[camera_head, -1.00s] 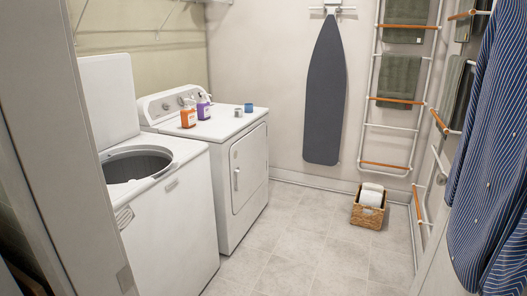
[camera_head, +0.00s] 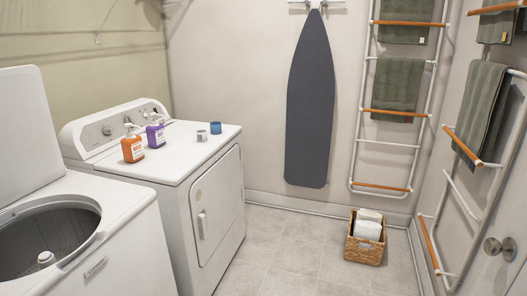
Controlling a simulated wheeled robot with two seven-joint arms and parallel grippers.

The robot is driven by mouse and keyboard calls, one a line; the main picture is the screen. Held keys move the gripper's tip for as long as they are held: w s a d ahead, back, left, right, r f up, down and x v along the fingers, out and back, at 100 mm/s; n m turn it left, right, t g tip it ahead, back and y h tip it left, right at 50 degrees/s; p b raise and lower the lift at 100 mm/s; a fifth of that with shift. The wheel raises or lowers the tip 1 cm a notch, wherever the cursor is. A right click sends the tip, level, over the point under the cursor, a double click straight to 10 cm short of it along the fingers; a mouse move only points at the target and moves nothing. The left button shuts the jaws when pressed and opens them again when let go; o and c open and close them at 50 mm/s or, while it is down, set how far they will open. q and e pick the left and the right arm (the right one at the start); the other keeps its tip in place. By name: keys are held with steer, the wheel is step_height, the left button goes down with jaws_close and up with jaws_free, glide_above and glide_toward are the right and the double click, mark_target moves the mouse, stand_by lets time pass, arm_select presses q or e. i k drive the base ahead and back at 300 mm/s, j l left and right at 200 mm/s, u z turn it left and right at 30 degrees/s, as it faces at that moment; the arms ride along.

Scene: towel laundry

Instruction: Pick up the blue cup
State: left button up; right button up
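The blue cup (camera_head: 215,128) stands upright on the white top of the dryer (camera_head: 183,172), toward its back right part. A grey-white cup (camera_head: 202,135) stands just to its left and a little nearer. Neither of my grippers is in view.
An orange bottle (camera_head: 132,147) and a purple bottle (camera_head: 155,133) stand on the dryer's left part. An open washer (camera_head: 120,212) is at the near left. A wicker basket (camera_head: 364,249) sits on the floor (camera_head: 290,262). Towel racks (camera_head: 421,110) line the right side. The middle floor is clear.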

mark_target(215, 127)
steer(key=i+z, duration=0.15)
steer(key=i, duration=1.25)
steer(key=i+u, duration=0.4)
steer(key=i+l+u, duration=0.25)
steer(key=i+u, duration=0.15)
steer(key=i, duration=0.2)
steer(key=i+l+u, duration=0.1)
steer(key=i+u, duration=0.2)
steer(key=i+l+u, duration=0.1)
steer(key=u, duration=0.15)
steer(key=i, duration=0.05)
